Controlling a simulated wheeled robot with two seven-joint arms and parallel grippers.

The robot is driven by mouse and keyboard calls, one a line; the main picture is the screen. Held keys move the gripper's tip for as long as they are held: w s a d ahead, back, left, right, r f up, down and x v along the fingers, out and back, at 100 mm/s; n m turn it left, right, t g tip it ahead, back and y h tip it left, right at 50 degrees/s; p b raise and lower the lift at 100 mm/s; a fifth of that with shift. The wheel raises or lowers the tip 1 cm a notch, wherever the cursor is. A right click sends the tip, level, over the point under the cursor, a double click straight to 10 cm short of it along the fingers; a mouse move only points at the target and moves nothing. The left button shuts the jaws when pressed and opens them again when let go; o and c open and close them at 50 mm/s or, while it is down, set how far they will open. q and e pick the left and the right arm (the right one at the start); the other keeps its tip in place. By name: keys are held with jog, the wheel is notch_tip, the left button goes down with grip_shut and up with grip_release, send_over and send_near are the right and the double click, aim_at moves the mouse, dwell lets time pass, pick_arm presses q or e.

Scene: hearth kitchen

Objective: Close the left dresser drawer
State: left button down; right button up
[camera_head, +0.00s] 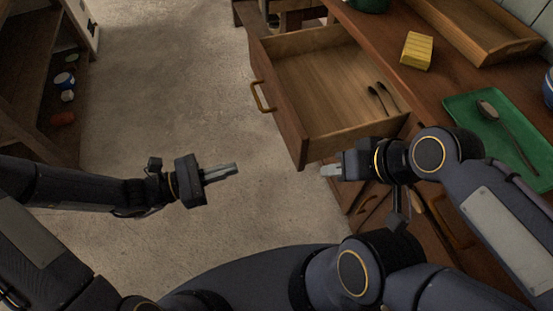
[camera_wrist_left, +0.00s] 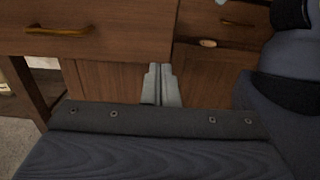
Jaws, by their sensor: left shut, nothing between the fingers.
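The open wooden drawer (camera_head: 318,80) of the dresser is pulled far out, with two dark spoons (camera_head: 382,98) lying inside. Its front carries a brass handle (camera_head: 262,97). In the left wrist view, a drawer front (camera_wrist_left: 110,30) with a brass handle (camera_wrist_left: 58,30) fills the upper left. My left gripper (camera_head: 222,172) is shut and empty, left of the drawer front and apart from it. Its closed fingers also show in the left wrist view (camera_wrist_left: 160,72). My right gripper (camera_head: 331,171) is beside the drawer's near corner; whether its fingers are open is unclear.
The dresser top (camera_head: 376,38) holds a yellow block (camera_head: 417,50), a wooden tray (camera_head: 480,30) and a green tray (camera_head: 470,108) with a spoon. A shelf (camera_head: 30,85) with small items stands at the left. Bare floor (camera_head: 165,75) lies between shelf and drawer.

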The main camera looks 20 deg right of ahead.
aim_at(295, 150)
pick_arm(q)
jog(key=d, duration=0.7)
jog(key=d+b, duration=0.1)
jog(key=d, duration=0.5)
jog(key=shift+w+d, duration=0.2)
jog(key=shift+d, duration=0.2)
pick_arm(e)
jog(key=shift+f, duration=0.7)
